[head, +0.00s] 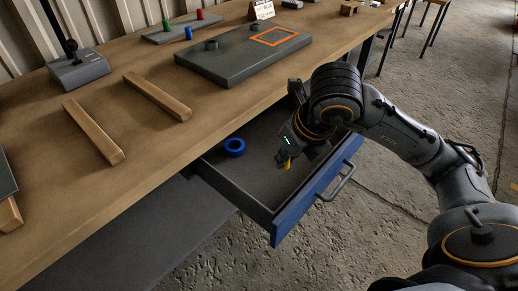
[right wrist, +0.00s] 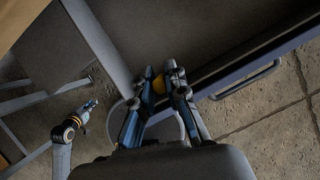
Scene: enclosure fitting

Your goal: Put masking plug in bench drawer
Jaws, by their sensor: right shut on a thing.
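The yellow masking plug (head: 289,165) is small and mostly hidden between the fingers of my right gripper (head: 284,158). The bench drawer (head: 312,199) is pulled out and has a blue front with a grey handle. In the head view, the gripper and plug appear over the drawer's interior; the height is hard to judge. My left gripper (right wrist: 88,106) shows small in the right wrist view; its jaws are unclear.
A blue ring (head: 234,147) lies in the drawer near its left side. The bench top (head: 190,120) above holds a grey plate (head: 235,62) with an orange outline, two wooden strips and a grey joystick box (head: 78,68). Bare drawer floor shows around the gripper.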

